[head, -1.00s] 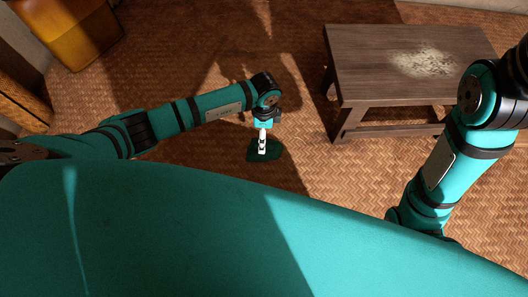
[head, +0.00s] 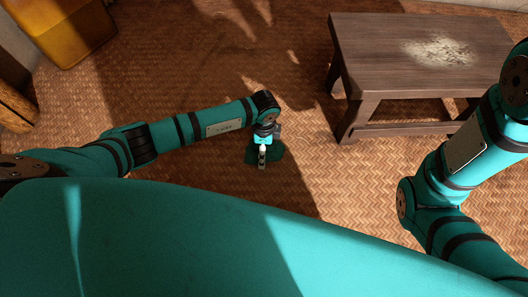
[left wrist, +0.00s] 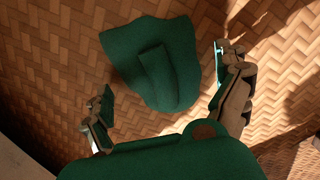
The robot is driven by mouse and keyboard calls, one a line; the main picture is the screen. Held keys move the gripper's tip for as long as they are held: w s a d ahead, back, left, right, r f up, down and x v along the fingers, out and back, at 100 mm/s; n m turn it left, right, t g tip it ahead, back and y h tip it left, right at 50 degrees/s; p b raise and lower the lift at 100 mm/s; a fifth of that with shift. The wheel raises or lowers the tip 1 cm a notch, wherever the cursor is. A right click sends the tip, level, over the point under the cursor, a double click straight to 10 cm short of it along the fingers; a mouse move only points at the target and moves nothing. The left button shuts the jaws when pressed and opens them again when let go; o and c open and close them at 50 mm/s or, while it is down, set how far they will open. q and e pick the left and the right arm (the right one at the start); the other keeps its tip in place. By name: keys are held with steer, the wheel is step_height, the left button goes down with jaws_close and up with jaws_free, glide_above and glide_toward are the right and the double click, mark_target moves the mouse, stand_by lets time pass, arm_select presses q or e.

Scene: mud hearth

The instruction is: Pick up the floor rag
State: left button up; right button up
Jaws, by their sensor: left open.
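The floor rag (head: 271,154) is a dark green cloth lying on the woven floor, partly hidden under my left gripper in the head view. In the left wrist view the rag (left wrist: 155,62) lies spread with a folded flap on top. My left gripper (head: 262,163) points down over the rag in the head view. In the left wrist view its two fingers (left wrist: 162,95) are apart, one on each side of the rag's near part, with nothing between them gripped. My right arm shows at the right of the head view, but its gripper is out of view.
A low wooden table (head: 385,50) with a pale powdery patch (head: 438,51) on top stands at the right back. A yellow-orange container (head: 62,28) stands at the upper left. The woven floor (head: 310,160) around the rag is clear.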

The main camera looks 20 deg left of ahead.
arm_select(q)
steer(key=shift+r, duration=0.15)
steer(key=c, duration=1.1)
